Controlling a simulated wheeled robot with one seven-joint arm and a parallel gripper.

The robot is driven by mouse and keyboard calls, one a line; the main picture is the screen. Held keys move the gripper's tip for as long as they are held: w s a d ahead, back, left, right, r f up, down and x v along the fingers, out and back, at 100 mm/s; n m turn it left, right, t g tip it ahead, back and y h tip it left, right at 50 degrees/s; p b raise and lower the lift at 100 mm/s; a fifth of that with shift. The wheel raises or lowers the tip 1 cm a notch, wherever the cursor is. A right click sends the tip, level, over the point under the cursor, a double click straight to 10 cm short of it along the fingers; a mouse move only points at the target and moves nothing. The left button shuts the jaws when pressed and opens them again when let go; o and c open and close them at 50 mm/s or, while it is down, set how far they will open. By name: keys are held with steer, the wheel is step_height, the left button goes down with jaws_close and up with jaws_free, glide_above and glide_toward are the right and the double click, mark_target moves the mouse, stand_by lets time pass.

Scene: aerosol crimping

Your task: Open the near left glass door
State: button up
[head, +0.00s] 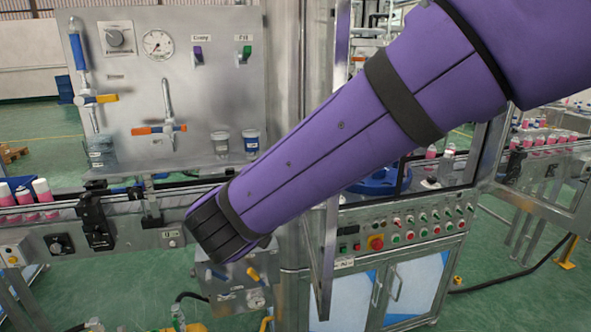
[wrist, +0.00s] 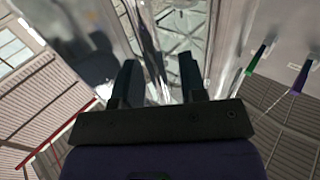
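A narrow metal-framed panel (head: 326,262), apparently the near left glass door, stands nearly edge-on to the head view beside the machine's metal post (head: 287,60). It seems to be swung out from the machine front, but my arm crosses in front of its middle, so its handle and exact angle are hidden. My gripper (wrist: 160,78) shows in the wrist view with its two dark fingers apart. Bright metal and glass surfaces lie beyond the gap; I cannot tell whether either finger touches them. In the head view the gripper is hidden by my purple arm.
A panel with a gauge (head: 158,44) and coloured valves stands at the left. A button console (head: 405,228) sits low at centre right. Conveyors with pink bottles (head: 42,190) run along both sides. Another framed enclosure section (head: 490,150) stands right. Green floor lies below.

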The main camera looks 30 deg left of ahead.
steer(key=s, duration=1)
steer(key=shift+s, duration=0.4)
steer(key=shift+a, duration=0.1)
